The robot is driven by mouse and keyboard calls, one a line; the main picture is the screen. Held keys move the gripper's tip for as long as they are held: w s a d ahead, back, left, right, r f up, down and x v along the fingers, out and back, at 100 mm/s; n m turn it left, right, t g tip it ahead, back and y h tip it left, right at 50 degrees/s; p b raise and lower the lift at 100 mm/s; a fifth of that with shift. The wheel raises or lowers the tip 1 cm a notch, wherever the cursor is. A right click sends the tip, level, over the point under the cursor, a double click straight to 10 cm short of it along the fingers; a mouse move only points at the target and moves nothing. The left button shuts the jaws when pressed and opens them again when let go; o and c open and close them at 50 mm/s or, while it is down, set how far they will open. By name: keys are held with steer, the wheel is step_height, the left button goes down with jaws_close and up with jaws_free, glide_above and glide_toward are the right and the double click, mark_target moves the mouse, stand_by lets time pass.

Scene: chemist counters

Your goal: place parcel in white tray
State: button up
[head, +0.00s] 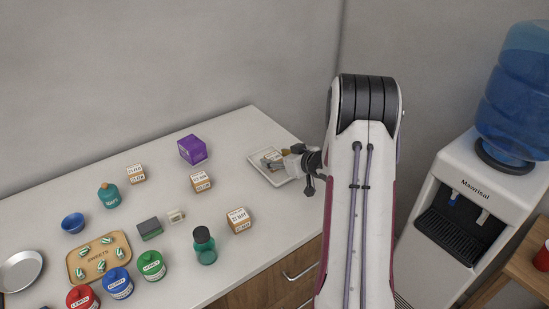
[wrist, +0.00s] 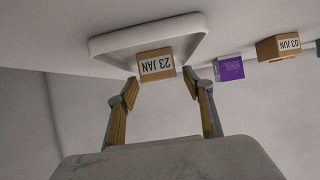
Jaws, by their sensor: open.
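The white tray (head: 254,161) lies at the far right end of the counter; its rim also shows in the wrist view (wrist: 100,45). A brown parcel (wrist: 156,66) labelled "23 JAN" appears inside the tray's outline in the wrist view, which is upside down. In the head view this parcel is mostly hidden by my gripper (head: 278,157), which is over the tray. In the wrist view my gripper (wrist: 160,80) is open, with its fingertips apart on either side of the parcel's near end. I cannot tell whether either finger touches it.
Other labelled parcels (head: 136,174), (head: 201,183) and (head: 239,221) stand on the counter. A purple box (head: 192,149) stands left of the tray. Jars, a green bottle (head: 204,246) and a sweets board (head: 84,273) are farther left. Bare counter surrounds the tray's left side.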

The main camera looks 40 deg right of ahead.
steer(key=v, duration=1)
steer(key=shift+w+r, duration=0.1)
stand_by(0.5)
steer(key=s+a+r+m+g+h, duration=0.1)
steer(key=s+a+r+g+h, duration=0.15)
steer(key=a+r, duration=0.45)
steer(key=s+a+r+g+h, duration=0.1)
steer(key=s+a+r+h, duration=0.25)
steer(key=r, duration=0.55)
steer(key=s+a+f+g+y, duration=0.1)
steer(key=s+a+g+y, duration=0.2)
steer(key=s+a, duration=1.9)
steer(key=y, duration=0.2)
steer(key=shift+a+n+y, duration=0.3)
steer(key=shift+n+y, duration=0.1)
